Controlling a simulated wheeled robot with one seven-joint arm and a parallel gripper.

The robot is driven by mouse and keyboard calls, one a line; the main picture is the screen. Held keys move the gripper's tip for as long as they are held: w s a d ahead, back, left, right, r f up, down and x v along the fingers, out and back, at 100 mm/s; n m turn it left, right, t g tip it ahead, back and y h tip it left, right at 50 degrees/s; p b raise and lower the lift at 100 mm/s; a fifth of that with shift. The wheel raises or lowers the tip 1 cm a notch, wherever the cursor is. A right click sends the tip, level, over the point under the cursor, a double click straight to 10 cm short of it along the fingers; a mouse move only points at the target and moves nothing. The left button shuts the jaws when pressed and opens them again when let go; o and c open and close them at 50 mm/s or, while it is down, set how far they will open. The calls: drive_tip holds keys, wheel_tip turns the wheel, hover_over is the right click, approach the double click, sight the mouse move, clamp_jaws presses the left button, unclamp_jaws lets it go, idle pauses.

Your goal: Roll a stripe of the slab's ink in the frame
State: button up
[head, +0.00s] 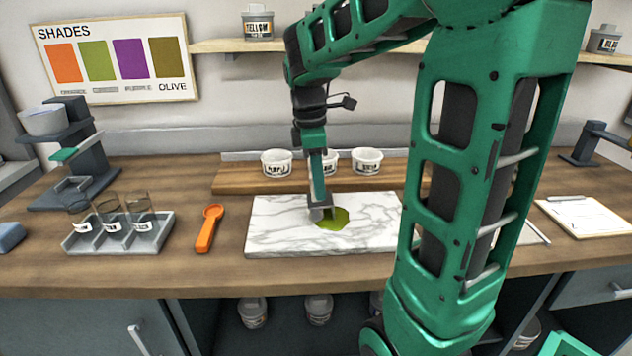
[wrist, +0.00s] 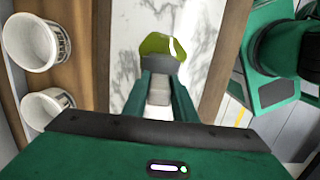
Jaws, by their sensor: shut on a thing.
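The white marble slab (head: 275,225) lies on the bench, with a puddle of olive-green ink (head: 334,221) on it. My gripper (head: 318,197) points down over the slab at the ink's left edge. It is shut on a small pale grey tool, probably the roller (head: 315,214), whose lower end is at the ink. In the wrist view the tool's grey part (wrist: 158,96) sits between my green fingers, with olive green just beyond it. I cannot tell whether that green is on the tool or the slab. A thin-edged pale piece (head: 533,233), possibly the frame, is mostly hidden behind my arm.
White labelled cups (head: 277,163) stand on a wooden board behind the slab. An orange spoon (head: 209,228) and a rack of glass jars (head: 120,232) are to the left. A clipboard (head: 588,217) lies at the right. A shades chart (head: 115,58) hangs on the wall.

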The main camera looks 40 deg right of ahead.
drive_tip(key=shift+f, duration=0.3)
